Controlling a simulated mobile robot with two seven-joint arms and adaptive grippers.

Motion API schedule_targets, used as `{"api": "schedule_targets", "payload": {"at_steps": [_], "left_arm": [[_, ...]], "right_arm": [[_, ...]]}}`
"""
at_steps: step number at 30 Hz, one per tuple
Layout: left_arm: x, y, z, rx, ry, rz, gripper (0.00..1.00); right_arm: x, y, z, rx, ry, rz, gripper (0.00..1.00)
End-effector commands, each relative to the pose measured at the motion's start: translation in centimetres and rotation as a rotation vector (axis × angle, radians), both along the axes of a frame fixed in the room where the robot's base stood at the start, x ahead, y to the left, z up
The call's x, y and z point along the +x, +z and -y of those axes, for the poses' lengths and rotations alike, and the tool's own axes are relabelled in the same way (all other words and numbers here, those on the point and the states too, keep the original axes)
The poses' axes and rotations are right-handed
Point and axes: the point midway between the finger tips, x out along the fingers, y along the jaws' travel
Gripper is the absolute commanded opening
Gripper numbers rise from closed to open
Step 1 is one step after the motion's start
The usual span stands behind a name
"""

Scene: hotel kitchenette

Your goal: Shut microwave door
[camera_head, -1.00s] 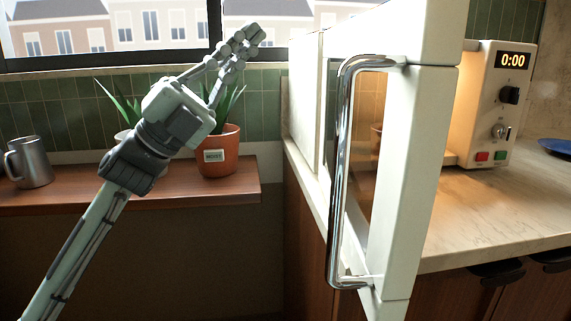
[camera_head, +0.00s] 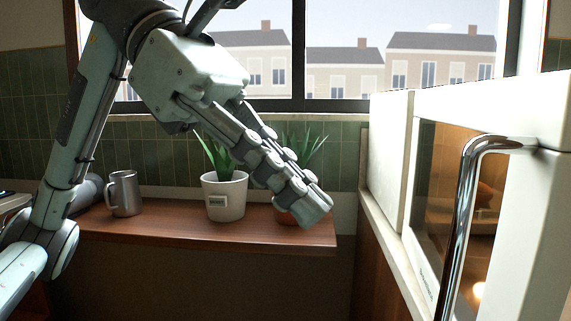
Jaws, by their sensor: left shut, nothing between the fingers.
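The microwave (camera_head: 390,150) stands on the right, its white body partly behind its door. The white door (camera_head: 550,205) stands open and juts out toward me, close to the camera. Its dark window (camera_head: 425,175) shows a warm-lit interior behind it. A chrome bar handle (camera_head: 462,215) stands on the door's outer face; its lower end is cut off by the frame. My left gripper (camera_head: 312,207) is shut and empty, pointing down and right. It is left of the door and handle, apart from both. My right gripper is not in view.
A wooden shelf (camera_head: 190,231) at left holds a metal mug (camera_head: 124,193) and a white potted plant (camera_head: 224,196). An orange pot (camera_head: 287,218) is mostly hidden behind my left gripper. A window (camera_head: 340,60) is behind. Free space lies between the gripper and the door.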

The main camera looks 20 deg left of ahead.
Motion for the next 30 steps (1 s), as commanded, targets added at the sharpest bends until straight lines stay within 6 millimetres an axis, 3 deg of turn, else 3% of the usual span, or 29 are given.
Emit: {"api": "schedule_targets", "payload": {"at_steps": [7, 15, 30], "left_arm": [[-0.1, -3.6, 3.9, 0.0, -0.006, -0.003, 0.0], [0.0, -3.4, 7.3, -0.002, -0.004, -0.001, 0.0], [0.1, -3.5, 7.8, -0.003, 0.0, -0.001, 0.0]], "right_arm": [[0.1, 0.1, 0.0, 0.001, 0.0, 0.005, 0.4], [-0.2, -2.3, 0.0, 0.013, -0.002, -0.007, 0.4], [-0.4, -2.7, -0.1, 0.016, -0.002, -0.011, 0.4]]}}
